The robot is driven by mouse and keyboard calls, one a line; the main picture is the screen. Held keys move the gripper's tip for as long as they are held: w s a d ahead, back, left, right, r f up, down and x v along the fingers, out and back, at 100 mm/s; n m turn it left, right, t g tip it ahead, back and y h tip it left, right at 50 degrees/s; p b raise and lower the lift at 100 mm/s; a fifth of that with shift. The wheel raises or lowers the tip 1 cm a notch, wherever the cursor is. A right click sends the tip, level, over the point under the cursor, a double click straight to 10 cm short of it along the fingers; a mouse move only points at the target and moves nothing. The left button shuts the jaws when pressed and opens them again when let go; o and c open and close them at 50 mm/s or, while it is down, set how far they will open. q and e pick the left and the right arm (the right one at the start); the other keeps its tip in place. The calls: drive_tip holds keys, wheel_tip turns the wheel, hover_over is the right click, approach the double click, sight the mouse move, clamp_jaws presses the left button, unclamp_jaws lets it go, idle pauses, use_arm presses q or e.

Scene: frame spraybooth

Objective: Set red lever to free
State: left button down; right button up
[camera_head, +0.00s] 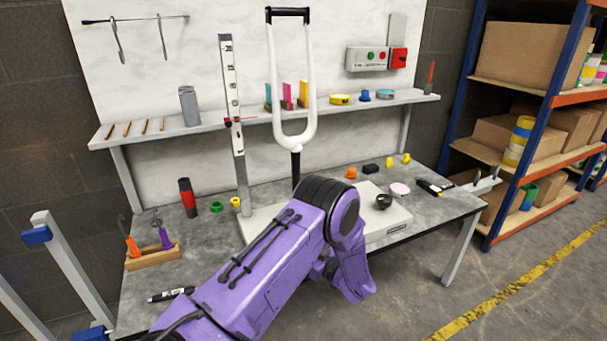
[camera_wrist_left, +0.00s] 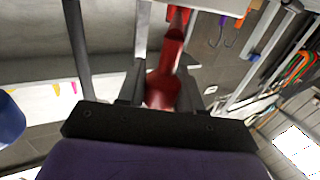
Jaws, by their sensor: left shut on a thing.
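The red lever (camera_wrist_left: 164,84) shows in the left wrist view, between the dark fingers of my left gripper (camera_wrist_left: 160,90). The gripper is shut on it. In the head view my purple left arm comes in from the lower left and hides the lever and the gripper's fingers. A white fork (camera_head: 309,100) stands upright behind the arm on a dark stem, above a pale base plate (camera_head: 393,233) on the bench. The lever's setting cannot be read from these views. My right gripper is in neither view.
A scaled post (camera_head: 231,90) stands left of the fork. The grey workbench (camera_head: 165,278) holds a red and black cylinder (camera_head: 187,198), a wooden tool block (camera_head: 153,256) and small coloured parts. A shelf (camera_head: 185,128) runs behind; a storage rack (camera_head: 548,100) stands right.

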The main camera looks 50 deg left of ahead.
use_arm(q)
drive_tip(key=shift+a, duration=0.15)
drive_tip(key=c, duration=0.8)
unclamp_jaws()
drive_tip(key=shift+w+d, duration=0.1)
drive_tip(key=shift+d, duration=0.25)
drive_tip(key=w+d, duration=0.2)
drive_tip(key=d, duration=0.7)
drive_tip(key=shift+d+b, duration=0.3)
drive_tip(key=shift+b, duration=0.1)
